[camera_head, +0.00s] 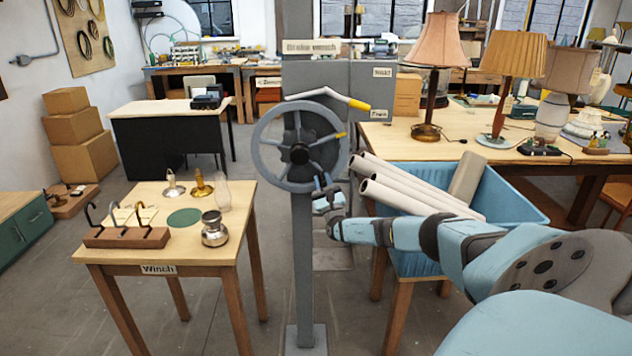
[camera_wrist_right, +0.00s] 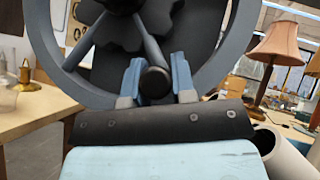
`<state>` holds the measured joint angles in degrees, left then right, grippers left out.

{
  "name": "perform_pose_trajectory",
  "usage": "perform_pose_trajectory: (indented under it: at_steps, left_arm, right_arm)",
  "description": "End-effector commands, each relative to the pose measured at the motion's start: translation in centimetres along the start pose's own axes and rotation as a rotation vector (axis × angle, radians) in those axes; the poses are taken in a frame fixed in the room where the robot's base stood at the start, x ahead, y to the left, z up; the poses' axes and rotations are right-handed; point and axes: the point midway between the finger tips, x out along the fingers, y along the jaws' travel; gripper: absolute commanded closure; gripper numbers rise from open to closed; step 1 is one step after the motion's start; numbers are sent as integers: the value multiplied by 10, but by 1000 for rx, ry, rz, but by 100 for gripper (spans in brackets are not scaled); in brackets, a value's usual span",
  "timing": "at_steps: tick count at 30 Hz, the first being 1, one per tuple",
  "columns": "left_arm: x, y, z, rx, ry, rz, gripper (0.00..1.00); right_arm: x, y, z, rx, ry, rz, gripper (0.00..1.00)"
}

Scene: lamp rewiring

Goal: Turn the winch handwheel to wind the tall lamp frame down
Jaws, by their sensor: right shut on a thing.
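The grey spoked winch handwheel (camera_head: 299,153) stands upright on a grey post in the middle of the head view. A yellow mark shows on one spoke at its right. My right gripper (camera_head: 323,184) is at the lower right of the rim. In the right wrist view its two blue fingers (camera_wrist_right: 153,76) are closed around a dark round knob (camera_wrist_right: 155,83) on the wheel, with the rim and spokes (camera_wrist_right: 215,55) behind. My left gripper is not in view. I cannot make out the tall lamp frame in either view.
A lever with a yellow tip (camera_head: 358,103) sits above the wheel. A blue bin (camera_head: 515,208) of pale tubes is close by my right arm. Lamps stand on the right bench (camera_head: 450,143).

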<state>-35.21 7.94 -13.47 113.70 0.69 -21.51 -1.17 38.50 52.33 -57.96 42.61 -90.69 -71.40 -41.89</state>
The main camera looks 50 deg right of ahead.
Motion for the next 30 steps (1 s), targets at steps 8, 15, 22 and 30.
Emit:
perform_pose_trajectory:
  at_steps: [8, 15, 22, 30]
  left_arm:
    - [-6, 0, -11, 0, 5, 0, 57]
    - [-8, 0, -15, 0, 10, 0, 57]
    - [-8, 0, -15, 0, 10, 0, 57]
    - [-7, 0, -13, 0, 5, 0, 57]
  right_arm:
    - [7, -17, 5, -89, -1, 85, 100]
    - [9, -20, 7, -116, -2, 112, 100]
    - [10, -21, 7, -119, -2, 114, 100]
    - [10, -21, 7, -119, -2, 113, 50]
